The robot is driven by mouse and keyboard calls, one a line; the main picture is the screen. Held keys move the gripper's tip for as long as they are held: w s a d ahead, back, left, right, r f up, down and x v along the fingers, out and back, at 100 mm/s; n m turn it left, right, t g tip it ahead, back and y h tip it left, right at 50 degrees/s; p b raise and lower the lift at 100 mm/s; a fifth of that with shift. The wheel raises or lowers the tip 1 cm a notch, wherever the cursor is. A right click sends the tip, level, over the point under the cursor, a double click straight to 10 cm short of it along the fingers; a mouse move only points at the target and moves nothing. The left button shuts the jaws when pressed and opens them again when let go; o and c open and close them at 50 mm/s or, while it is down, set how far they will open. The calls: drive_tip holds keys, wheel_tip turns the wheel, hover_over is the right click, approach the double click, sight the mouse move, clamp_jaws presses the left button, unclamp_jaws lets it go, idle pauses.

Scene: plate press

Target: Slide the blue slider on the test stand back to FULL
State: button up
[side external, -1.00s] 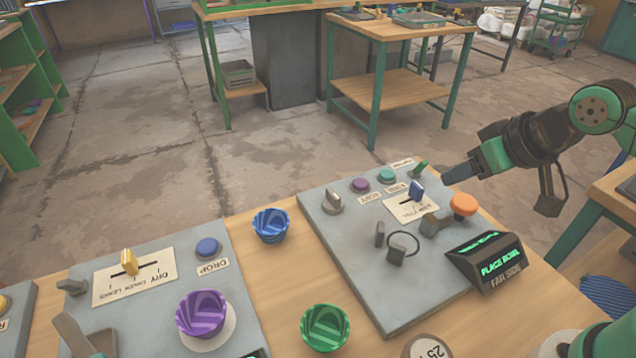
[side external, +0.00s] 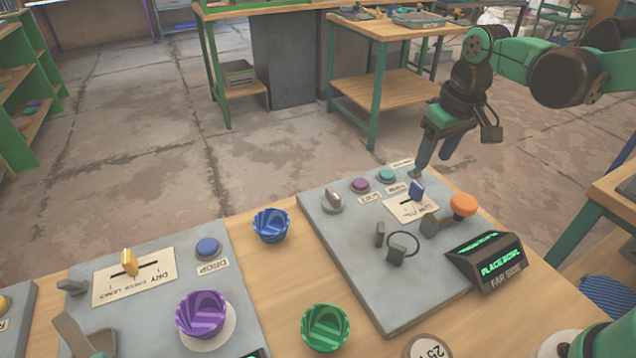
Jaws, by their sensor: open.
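The blue slider (side external: 416,190) stands on a white label plate (side external: 405,211) with a dark slot, near the far right of the grey test stand (side external: 345,265). The lettering on the plate is upside down and too small to read fully. My gripper (side external: 430,166) is open and empty, fingers pointing down, just above the stand's far edge. It is beyond the slider and apart from it. A small green switch near that edge is now mostly hidden by the fingers.
Near the slider are an orange knob (side external: 463,205), a teal button (side external: 387,175) and a purple button (side external: 360,185). A display reading PLACE BOWL (side external: 487,262) stands at right.

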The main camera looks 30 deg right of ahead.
sight(418, 184)
drive_tip(key=f, duration=0.1)
drive_tip(key=w+f+g, duration=0.1)
drive_tip(key=w+d+f+g, duration=0.1)
drive_tip(key=shift+w+f, duration=0.25)
drive_tip(key=shift+f, duration=2.75)
clamp_jaws()
